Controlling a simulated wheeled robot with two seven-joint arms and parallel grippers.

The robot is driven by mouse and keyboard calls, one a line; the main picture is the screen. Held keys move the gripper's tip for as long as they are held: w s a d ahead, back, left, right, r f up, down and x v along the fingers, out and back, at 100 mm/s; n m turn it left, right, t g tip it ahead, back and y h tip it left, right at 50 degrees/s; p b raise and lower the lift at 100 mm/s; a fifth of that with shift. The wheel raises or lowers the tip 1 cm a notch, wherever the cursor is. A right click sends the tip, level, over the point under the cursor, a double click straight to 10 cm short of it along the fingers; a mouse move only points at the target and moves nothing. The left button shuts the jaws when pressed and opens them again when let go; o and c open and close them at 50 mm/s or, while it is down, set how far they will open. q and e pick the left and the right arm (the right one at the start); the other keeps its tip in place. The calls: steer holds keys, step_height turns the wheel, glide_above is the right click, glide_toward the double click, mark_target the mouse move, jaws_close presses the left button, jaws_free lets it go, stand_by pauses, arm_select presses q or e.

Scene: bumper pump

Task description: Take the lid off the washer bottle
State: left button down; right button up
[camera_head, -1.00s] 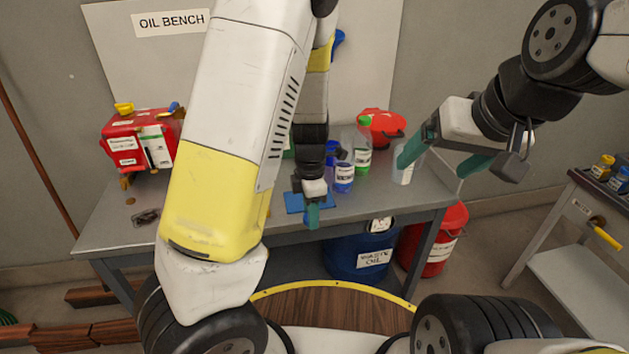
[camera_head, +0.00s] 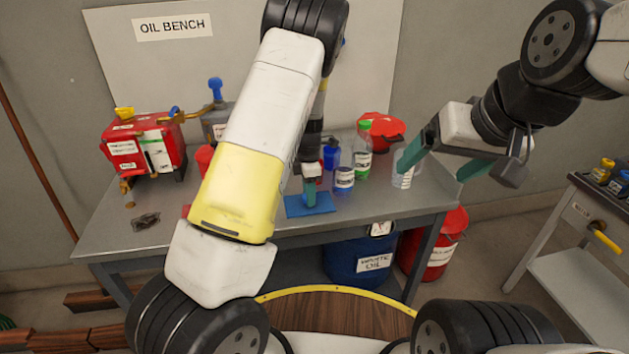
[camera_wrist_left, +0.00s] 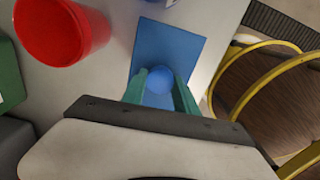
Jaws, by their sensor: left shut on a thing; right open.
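The washer bottle (camera_head: 344,178), clear with blue liquid and a white label, stands upright on the bench. Its neck shows no lid. My left gripper (camera_head: 309,197) is left of the bottle, low over a blue mat (camera_head: 322,204). In the left wrist view, my left gripper (camera_wrist_left: 160,92) is shut on a round blue lid (camera_wrist_left: 160,78), with the mat (camera_wrist_left: 172,45) beneath it. I cannot tell whether the lid touches the mat. My right gripper (camera_head: 433,170) is open and empty at the bench's right end.
A green-capped bottle (camera_head: 363,145) and a blue bottle (camera_head: 331,154) stand close to the washer bottle. A clear container (camera_head: 402,178) is beside my right gripper's left finger. A red container (camera_wrist_left: 62,28) is near the mat. A red machine (camera_head: 140,150) stands at the bench's left.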

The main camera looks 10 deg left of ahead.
arm_select(q)
steer(key=shift+f, duration=0.3)
steer(key=c, duration=0.9)
jaws_free()
steer(key=shift+f, duration=0.1)
steer(key=shift+c, duration=0.2)
